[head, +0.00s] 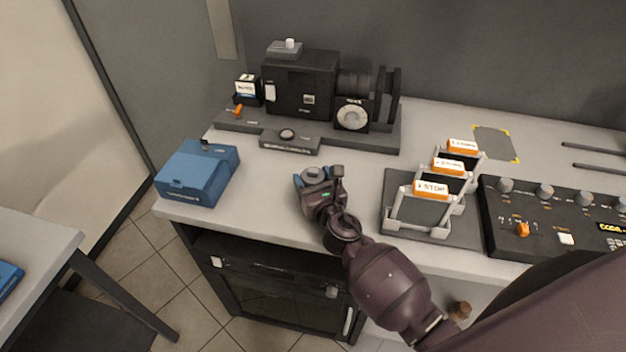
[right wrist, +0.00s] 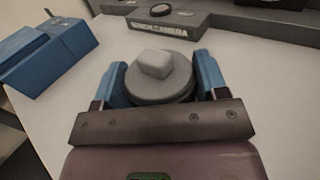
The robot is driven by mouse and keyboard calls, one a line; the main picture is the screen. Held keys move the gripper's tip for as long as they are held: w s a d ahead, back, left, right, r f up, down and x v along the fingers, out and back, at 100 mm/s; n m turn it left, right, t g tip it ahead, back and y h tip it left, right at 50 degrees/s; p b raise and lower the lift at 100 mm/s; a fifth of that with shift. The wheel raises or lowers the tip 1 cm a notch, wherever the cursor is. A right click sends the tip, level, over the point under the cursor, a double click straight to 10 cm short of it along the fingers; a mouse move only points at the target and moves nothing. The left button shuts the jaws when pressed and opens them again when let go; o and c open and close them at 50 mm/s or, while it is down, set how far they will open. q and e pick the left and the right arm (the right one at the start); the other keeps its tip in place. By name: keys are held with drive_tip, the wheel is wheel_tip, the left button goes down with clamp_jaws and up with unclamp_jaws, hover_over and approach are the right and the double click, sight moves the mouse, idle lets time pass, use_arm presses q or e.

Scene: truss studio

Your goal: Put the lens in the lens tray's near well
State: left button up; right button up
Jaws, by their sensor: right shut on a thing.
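My right gripper (head: 318,178) is over the front of the workbench, left of the stop-card rack. Its blue fingers are shut on a grey, stepped round piece with a pale blocky knob on top, which I take to be the lens (right wrist: 160,72). It sits level between the fingers; its height above the bench is hard to tell. A low dark grey block with lettering on its front (head: 290,145), possibly the lens tray, lies beyond the gripper with a round dark disc on top. It also shows in the right wrist view (right wrist: 170,27). My left gripper is out of view.
A black camera (head: 300,85) stands on a dark base behind. A blue case (head: 197,172) is at the bench's left corner. A rack with orange-topped cards (head: 432,190) and a control panel (head: 545,215) are to the right. Bare bench lies between case and gripper.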

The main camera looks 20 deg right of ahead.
drive_tip(key=o, duration=1.2)
drive_tip(key=shift+f, duration=0.1)
drive_tip(key=shift+o, duration=0.2)
